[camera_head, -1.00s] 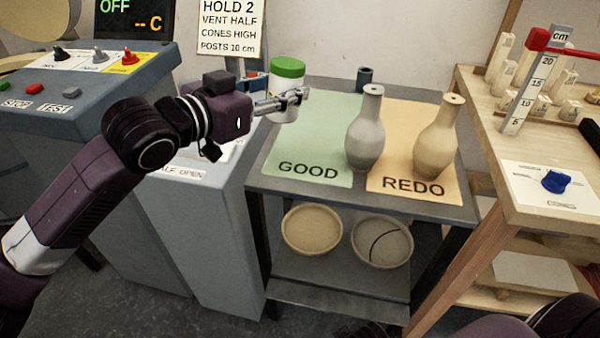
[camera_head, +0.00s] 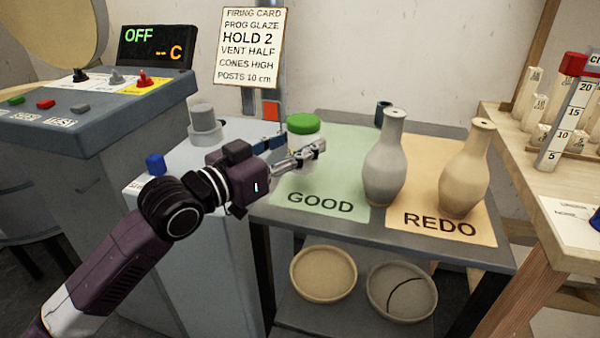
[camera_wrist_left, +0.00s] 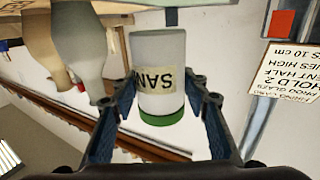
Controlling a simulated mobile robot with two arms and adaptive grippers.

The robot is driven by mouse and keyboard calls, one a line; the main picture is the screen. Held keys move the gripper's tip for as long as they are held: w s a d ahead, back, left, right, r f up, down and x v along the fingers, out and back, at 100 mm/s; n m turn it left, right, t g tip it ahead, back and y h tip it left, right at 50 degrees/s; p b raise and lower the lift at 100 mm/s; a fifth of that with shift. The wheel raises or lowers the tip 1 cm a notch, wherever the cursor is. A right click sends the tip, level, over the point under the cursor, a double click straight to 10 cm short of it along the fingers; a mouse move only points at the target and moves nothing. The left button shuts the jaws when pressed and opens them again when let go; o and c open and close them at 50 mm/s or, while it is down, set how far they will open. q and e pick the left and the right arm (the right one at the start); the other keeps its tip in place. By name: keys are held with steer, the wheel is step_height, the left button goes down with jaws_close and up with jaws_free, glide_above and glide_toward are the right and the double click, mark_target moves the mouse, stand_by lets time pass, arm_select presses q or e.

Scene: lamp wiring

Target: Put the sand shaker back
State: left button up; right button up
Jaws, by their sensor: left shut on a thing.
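The sand shaker (camera_head: 307,150) is a white jar with a green lid and a label. My left gripper (camera_head: 300,152) is shut around its side, with the shaker upright over the back left part of the green GOOD mat (camera_head: 345,160). I cannot tell whether its base touches the mat. In the left wrist view, which is upside down, the shaker (camera_wrist_left: 158,75) sits between the two fingers (camera_wrist_left: 160,102), and part of its label reads "SAN". My right gripper is not in view.
A small dark cup (camera_head: 383,113) is at the back. The firing card (camera_head: 250,47) stands behind my gripper. Two bowls lie on the lower shelf.

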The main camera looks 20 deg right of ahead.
mark_target(298, 167)
arm_select(q)
steer(key=shift+f+b, duration=0.5)
steer(key=shift+f, duration=2.2)
steer(key=shift+f, duration=0.1)
steer(key=o, duration=1.3)
steer(key=shift+f, duration=0.1)
steer(key=shift+a+r, duration=0.2)
steer(key=p+v, duration=0.1)
steer(key=v, duration=1)
steer(key=shift+s+a, duration=0.3)
